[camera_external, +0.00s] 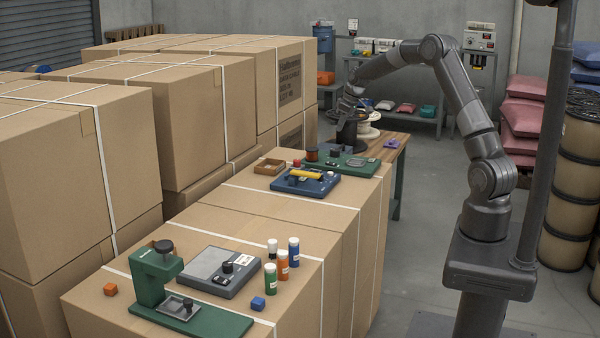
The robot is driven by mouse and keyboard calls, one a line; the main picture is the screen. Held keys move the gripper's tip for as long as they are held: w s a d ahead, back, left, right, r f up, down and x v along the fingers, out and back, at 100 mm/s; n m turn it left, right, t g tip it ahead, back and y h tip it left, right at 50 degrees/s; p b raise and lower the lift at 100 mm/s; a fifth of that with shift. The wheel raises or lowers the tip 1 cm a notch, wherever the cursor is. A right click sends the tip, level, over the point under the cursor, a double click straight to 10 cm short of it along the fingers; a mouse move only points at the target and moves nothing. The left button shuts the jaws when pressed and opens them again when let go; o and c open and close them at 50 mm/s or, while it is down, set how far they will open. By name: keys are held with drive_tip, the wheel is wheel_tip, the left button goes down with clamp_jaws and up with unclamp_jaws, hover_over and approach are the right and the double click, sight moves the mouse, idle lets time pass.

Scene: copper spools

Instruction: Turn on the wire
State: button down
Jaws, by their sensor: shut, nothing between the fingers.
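My gripper (349,142) is at the end of the bent arm, pointing down over the back of the far carton stack; its fingers are small and dark here, and they look shut and empty. Below and in front of it is a green board (348,164) with a small copper-coloured spool (312,154) at its left end, a dark knob (335,153) and a grey plate. The gripper appears just behind the knob; I cannot tell whether they touch. No loose wire is clear. A pale spool (368,127) is behind the gripper on a wooden table.
A blue device (305,183) with a yellow handle and a wooden tray (269,167) are close in front. A green press (158,272), a grey device (219,272) and several bottles stand on the nearer cartons. Tall cartons (190,110) wall off the left.

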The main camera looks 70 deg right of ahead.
sight(328, 162)
drive_tip(key=shift+f, duration=0.1)
drive_tip(key=x, duration=1.4)
drive_tip(key=shift+s, duration=0.4)
drive_tip(key=shift+w+f+g, duration=0.1)
drive_tip(key=shift+f+g, duration=0.2)
drive_tip(key=shift+s, duration=0.9)
